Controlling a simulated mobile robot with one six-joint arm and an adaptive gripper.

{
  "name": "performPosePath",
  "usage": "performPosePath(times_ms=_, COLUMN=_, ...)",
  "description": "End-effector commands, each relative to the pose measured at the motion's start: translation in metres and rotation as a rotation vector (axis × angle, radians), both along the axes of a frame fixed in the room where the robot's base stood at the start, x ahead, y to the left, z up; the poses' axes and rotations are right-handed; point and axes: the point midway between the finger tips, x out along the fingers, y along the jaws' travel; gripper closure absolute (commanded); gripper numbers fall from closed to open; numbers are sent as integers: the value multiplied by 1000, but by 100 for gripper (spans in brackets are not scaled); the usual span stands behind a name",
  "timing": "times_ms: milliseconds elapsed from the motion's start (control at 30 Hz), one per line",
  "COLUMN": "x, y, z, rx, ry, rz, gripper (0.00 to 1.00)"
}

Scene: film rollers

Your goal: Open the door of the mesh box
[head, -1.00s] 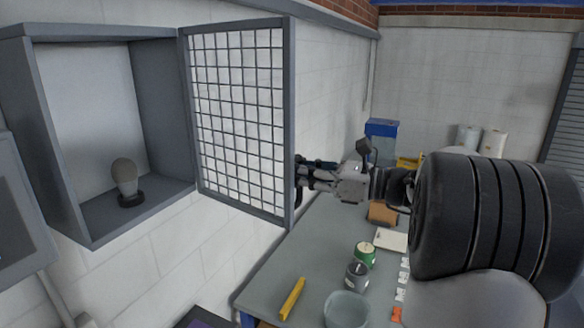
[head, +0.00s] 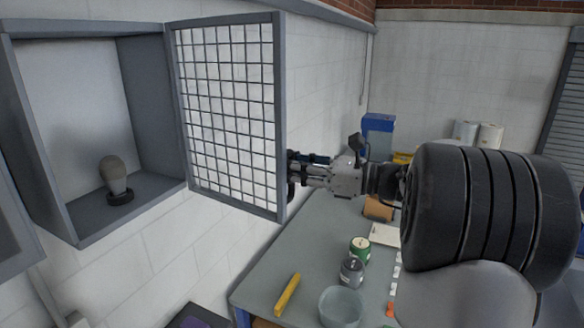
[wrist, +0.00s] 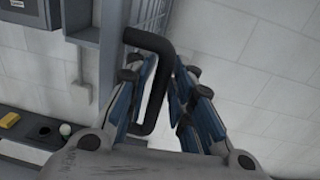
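The mesh box (head: 150,108) is a grey wall box, seen in the head view at the left. Its mesh door (head: 279,120) stands swung wide open to the right, so the inside shows. A bulb-shaped thing with a dark base (head: 114,175) stands on the box floor. My gripper (head: 296,170) is at the door's outer edge in the head view. In the wrist view, the door's black handle (wrist: 157,85) lies between the fingers of my gripper (wrist: 160,95). The fingers are apart, with a gap on the right. The handle is close to the left finger; contact is unclear.
A blue container (head: 378,136) stands farther back. White wall lies behind the door.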

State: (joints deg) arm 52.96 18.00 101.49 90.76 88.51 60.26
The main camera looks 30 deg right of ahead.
Motion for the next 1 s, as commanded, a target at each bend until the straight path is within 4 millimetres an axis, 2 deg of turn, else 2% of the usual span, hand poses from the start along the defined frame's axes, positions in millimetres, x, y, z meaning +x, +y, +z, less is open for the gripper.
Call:
performPosePath(times_ms=167, x=-4, y=-3, z=1, rx=-1, ry=-2, rz=0, gripper=79)
performPosePath(times_ms=267, x=-14, y=-11, z=0, rx=-2, ry=-1, rz=-3, gripper=79)
performPosePath(times_ms=700, x=-85, y=-61, z=0, rx=-1, ry=-1, rz=-3, gripper=79)
performPosePath(times_ms=1000, x=-99, y=-70, z=0, rx=0, ry=0, rz=-1, gripper=79)
